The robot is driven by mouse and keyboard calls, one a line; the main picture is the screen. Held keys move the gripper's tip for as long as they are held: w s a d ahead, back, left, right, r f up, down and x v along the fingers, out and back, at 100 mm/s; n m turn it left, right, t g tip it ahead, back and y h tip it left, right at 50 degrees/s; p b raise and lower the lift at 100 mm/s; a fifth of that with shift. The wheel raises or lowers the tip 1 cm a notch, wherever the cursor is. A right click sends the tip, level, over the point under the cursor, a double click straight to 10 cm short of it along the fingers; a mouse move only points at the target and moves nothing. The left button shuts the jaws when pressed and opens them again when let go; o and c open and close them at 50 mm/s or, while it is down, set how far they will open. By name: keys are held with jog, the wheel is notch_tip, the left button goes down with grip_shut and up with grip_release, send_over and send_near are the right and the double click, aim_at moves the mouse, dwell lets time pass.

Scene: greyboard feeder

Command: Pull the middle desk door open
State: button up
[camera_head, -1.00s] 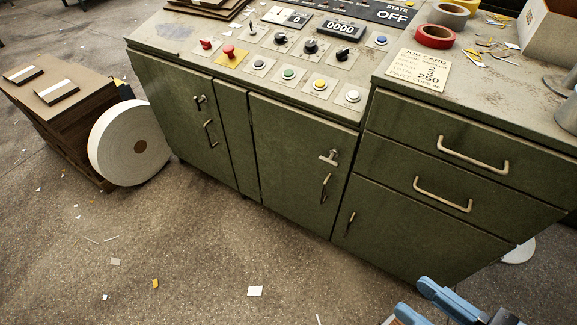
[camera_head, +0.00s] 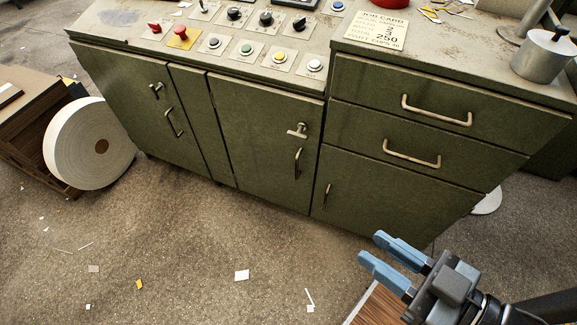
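The green control desk has a middle door (camera_head: 262,146) that is shut, with a T-shaped latch (camera_head: 297,130) near its upper right and a dark upright pull handle (camera_head: 297,163) below it. My gripper (camera_head: 369,249) is at the lower right, with two blue fingers spread apart and nothing between them. It is in front of the desk and to the right of the middle door, apart from it. A left door (camera_head: 140,110) with its own latch and handle is shut too.
Two drawers (camera_head: 430,110) and a lower door (camera_head: 385,195) sit right of the middle door, all shut. A white paper roll (camera_head: 88,143) stands at the left. The floor (camera_head: 200,255) before the desk is open, with paper scraps.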

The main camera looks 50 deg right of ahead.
jog(key=w+d+f+m+t+h+b, duration=0.1)
jog(key=w+d+f+m+h+b, duration=0.2)
jog(key=w+f, duration=0.5)
jog(key=w+d+f+m+t+h+b, duration=0.15)
jog(key=w+d+f+h+b, duration=0.35)
jog(key=f, duration=0.6)
jog(key=m+g+h+b, duration=0.7)
jog(key=g+b, duration=0.2)
jog(key=b, duration=0.1)
send_near(296, 167)
jog(key=x, duration=0.3)
jog(key=b+x, duration=0.1)
jog(key=x, duration=0.6)
jog(key=shift+w+d+f+b, duration=0.1)
jog(key=shift+d+b, duration=0.15)
jog(key=shift+b, duration=0.15)
jog(key=shift+c, duration=0.2)
grip_shut()
